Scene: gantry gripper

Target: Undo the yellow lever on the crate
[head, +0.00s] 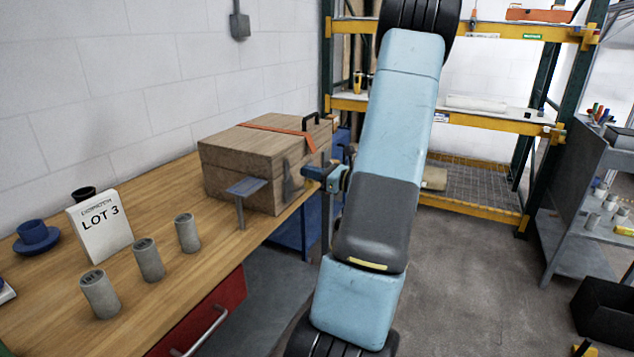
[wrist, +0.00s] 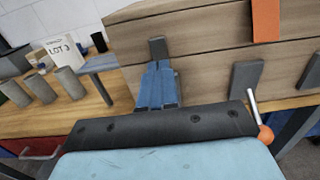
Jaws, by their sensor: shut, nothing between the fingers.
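The wooden crate (head: 245,160) stands on the far end of the bench, lid down, an orange strap (head: 275,130) over its top. In the wrist view the crate's side (wrist: 200,55) fills the upper right. A short metal lever with an orange-looking ball end (wrist: 264,133) shows at the lower right, partly behind my wrist; I see no clearly yellow lever. My gripper (wrist: 158,66) is shut and empty, its blue fingers pointing at the crate's side, left of that lever. In the head view my gripper (head: 316,174) is beside the crate's right end; contact is unclear.
A grey plate on a post (head: 244,187) stands before the crate. Several grey cylinders (head: 148,260), a LOT 3 sign (head: 100,228) and a blue cup (head: 34,234) occupy the near bench. Shelving (head: 470,120) stands behind my arm. The floor at right is partly clear.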

